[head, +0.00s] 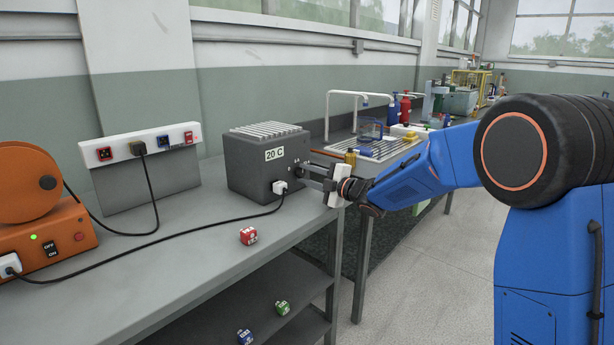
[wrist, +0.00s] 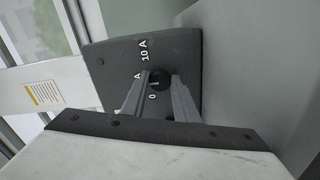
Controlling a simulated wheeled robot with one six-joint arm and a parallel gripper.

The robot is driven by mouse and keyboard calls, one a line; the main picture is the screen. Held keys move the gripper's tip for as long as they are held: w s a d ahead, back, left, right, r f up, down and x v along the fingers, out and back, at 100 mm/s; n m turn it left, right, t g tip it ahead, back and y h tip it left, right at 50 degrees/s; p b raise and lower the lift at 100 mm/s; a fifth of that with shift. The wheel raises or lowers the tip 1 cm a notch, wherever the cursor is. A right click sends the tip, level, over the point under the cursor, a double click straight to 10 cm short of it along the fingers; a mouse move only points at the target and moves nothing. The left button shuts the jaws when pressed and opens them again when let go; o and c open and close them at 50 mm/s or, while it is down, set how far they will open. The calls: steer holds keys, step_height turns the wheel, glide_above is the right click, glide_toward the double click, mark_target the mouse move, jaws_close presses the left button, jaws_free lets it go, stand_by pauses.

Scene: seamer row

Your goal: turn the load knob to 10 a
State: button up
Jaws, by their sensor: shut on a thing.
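The load box (head: 262,172) is a dark grey box with a ribbed top and a "20 C" label, standing on the grey bench. In the wrist view its dark panel (wrist: 185,50) fills the middle. The black round load knob (wrist: 160,77) sits between my fingertips, with a small pale mark on its face; I cannot tell exactly where it points. A "10 A" mark (wrist: 143,50) is above and left of the knob. A partly hidden "A" mark and a "0" are left and below. My gripper (head: 305,177) is shut on the knob; its fingers also show in the wrist view (wrist: 161,90).
A white plug (head: 280,187) with a black cable sits in the box's face beside my gripper. A socket strip (head: 120,147) and orange reel unit (head: 50,240) stand to the left. A red die-like block (head: 248,236) lies near the bench's front edge.

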steer(key=m, duration=0.6)
steer(key=shift+f, duration=0.15)
steer(key=m, duration=0.5)
steer(key=shift+m, duration=0.3)
steer(key=shift+s, duration=0.1)
steer(key=o, duration=1.1)
steer(key=shift+c, duration=0.2)
steer(key=shift+s+d, duration=0.25)
steer(key=shift+d, duration=0.15)
steer(key=v, duration=1.6)
steer(key=shift+s, duration=0.2)
